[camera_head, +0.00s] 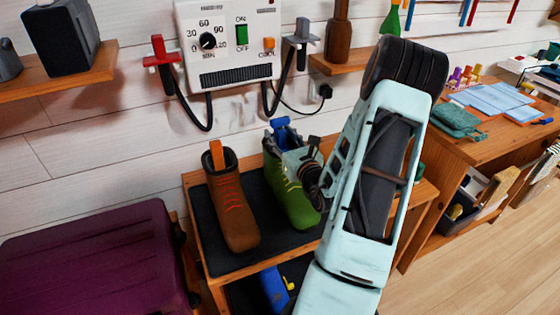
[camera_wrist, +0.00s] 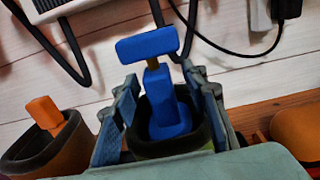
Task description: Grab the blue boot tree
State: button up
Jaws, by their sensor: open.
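The blue boot tree (camera_wrist: 158,88) stands in the opening of the green boot (camera_head: 286,195), with its T-shaped handle sticking up. In the head view its blue top (camera_head: 284,130) shows just behind my gripper (camera_head: 290,148). In the wrist view my gripper (camera_wrist: 165,100) is open, with one finger on each side of the boot tree and boot opening. I see no clear contact between the fingers and the boot tree. The lower part of the boot tree is hidden inside the boot, and my arm covers part of the green boot.
A brown boot (camera_head: 232,205) with an orange boot tree (camera_head: 217,154) stands to the left on the same dark mat (camera_head: 215,255). A dryer box (camera_head: 228,45) with hoses hangs on the wall above. A purple case (camera_head: 90,262) is at left, a desk (camera_head: 485,135) at right.

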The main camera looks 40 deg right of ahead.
grip_shut()
dwell(0.3)
jog(key=shift+r, duration=0.15)
